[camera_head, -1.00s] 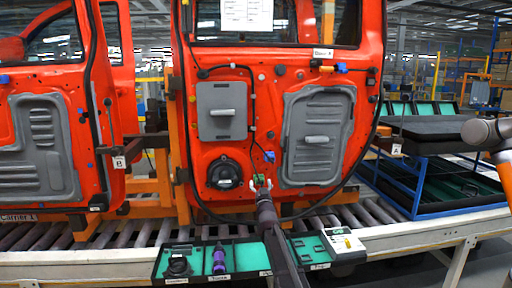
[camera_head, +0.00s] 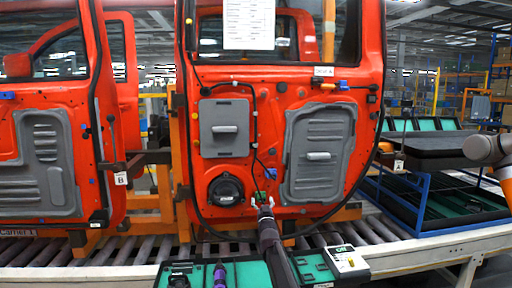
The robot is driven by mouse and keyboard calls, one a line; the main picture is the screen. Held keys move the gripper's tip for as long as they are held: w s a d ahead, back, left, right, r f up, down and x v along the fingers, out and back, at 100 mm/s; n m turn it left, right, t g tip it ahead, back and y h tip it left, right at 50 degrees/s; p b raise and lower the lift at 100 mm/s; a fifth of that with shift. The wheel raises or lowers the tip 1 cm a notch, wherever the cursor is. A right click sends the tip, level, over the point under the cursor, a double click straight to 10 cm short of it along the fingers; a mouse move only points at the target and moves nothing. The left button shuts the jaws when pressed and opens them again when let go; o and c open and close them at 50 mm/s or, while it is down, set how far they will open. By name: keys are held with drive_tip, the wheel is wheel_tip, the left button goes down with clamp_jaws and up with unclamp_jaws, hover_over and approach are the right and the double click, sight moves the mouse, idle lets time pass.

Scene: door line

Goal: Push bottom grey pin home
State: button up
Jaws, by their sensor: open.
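The red door (camera_head: 236,109) of the right carrier faces me, with a grey panel (camera_head: 224,128) and a larger ribbed grey panel (camera_head: 319,155). Small round grey and dark plugs dot its upper part, one grey one (camera_head: 282,87) near the top middle. I cannot tell which spot is the bottom grey pin; it may be hidden by my gripper. My gripper (camera_head: 262,204) is open at the lower middle of the door, below a blue clip (camera_head: 272,173). A small green part (camera_head: 260,197) shows between its light fingertips. I cannot tell whether it touches the door.
A green-lined tray (camera_head: 245,272) with a purple tool (camera_head: 220,275) and a white-topped device (camera_head: 347,261) lies in front, under my arm. Conveyor rollers (camera_head: 130,250) run behind it. A blue rack (camera_head: 420,197) stands at right.

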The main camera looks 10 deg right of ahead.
drive_tip(key=shift+r, duration=0.15)
drive_tip(key=c, duration=0.5)
drive_tip(key=shift+r+p, duration=0.25)
drive_tip(key=shift+p, duration=0.15)
drive_tip(key=c, duration=0.4)
wheel_tip(320, 180, up, 4)
drive_tip(key=p, duration=0.3)
drive_tip(key=shift+p, duration=0.4)
clamp_jaws()
drive_tip(key=shift+r, duration=0.25)
drive_tip(key=shift+f, duration=0.1)
drive_tip(key=shift+f, duration=0.1)
